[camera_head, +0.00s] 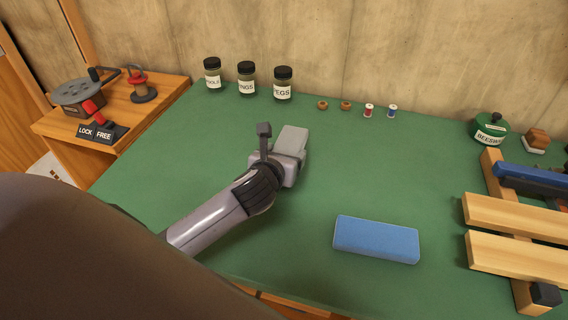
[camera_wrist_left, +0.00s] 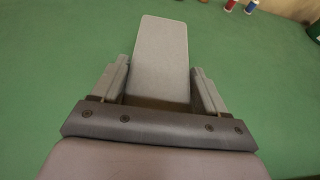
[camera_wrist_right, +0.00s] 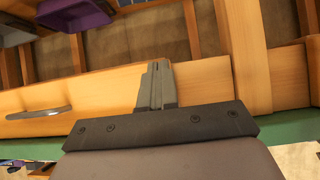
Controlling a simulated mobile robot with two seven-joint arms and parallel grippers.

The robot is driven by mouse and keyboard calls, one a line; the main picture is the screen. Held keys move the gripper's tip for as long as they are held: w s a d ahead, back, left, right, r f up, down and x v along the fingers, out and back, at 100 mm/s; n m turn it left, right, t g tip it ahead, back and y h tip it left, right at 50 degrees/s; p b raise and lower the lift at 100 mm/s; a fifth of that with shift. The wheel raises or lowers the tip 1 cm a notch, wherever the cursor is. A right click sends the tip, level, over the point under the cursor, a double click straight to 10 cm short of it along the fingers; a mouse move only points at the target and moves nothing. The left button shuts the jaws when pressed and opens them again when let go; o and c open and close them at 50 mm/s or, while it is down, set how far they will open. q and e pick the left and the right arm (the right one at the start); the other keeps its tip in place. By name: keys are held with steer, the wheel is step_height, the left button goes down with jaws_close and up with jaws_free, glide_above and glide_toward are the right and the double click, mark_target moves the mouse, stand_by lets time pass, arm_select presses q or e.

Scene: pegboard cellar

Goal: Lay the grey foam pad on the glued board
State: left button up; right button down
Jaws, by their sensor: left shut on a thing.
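The grey foam pad (camera_head: 292,139) is a flat, light grey rectangle in the head view. My left gripper (camera_head: 288,160) is shut on it above the left-middle of the green bench top. In the left wrist view the pad (camera_wrist_left: 160,55) sticks out forward between the two fingers (camera_wrist_left: 160,88). Whether the pad touches the bench is unclear. Two pale wooden boards (camera_head: 515,218) lie across a wooden frame at the right; I cannot see glue on them. My right gripper (camera_wrist_right: 157,84) shows only in its wrist view, with fingers together and nothing between them, before a wooden front.
A blue block (camera_head: 376,240) lies on the green bench top (camera_head: 240,285) between my left gripper and the boards. Labelled jars (camera_head: 247,80), small rings and spools (camera_head: 369,111) line the back. A green tin (camera_head: 490,129) stands back right. A side table (camera_head: 155,105) holds a lever device.

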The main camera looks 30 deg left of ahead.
arm_select(q)
steer(key=shift+f, duration=1.15)
steer(key=shift+f, duration=0.1)
steer(key=o, duration=1.1)
